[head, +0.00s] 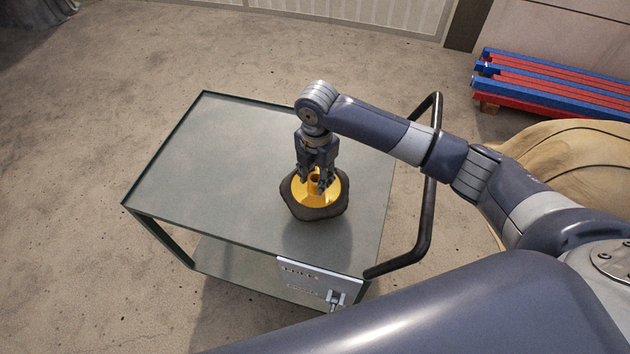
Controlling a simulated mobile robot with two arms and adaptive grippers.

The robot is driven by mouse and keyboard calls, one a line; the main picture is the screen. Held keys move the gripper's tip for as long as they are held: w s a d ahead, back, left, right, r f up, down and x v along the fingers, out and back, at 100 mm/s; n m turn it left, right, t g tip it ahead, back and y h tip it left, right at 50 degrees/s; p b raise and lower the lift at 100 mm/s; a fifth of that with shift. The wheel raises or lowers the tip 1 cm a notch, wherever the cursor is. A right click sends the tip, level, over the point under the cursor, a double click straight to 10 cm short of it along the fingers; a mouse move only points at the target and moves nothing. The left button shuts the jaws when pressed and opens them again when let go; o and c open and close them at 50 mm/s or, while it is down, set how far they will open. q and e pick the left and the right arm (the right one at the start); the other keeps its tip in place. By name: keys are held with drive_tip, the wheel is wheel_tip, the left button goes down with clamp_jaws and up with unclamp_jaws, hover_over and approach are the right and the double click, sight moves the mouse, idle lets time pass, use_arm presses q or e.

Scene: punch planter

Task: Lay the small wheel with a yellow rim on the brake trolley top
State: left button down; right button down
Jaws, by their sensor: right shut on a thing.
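The small wheel (314,211) has a dark, angular tyre and a yellow rim with a raised hub. It is over the front right part of the grey trolley top (215,155), lying flat. My right gripper (319,187) points down into the rim and is shut on the wheel at its hub. I cannot tell whether the wheel touches the top or hangs just above it. The fingertips partly hide the hub. My left gripper is not in view.
The trolley has a black bar handle (430,205) on its right, close under my right arm, and a panel with a lever (320,283) at the front. The left part of the top is bare. A red and blue bench (555,88) stands at the upper right.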

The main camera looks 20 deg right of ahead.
drive_tip(key=shift+s+f, duration=0.1)
drive_tip(key=shift+f, duration=1.4)
drive_tip(key=c, duration=1.1)
unclamp_jaws()
drive_tip(key=shift+s+f, duration=0.15)
drive_tip(key=shift+f, duration=0.05)
wheel_tip(320, 180, up, 12)
drive_tip(key=shift+r, duration=0.15)
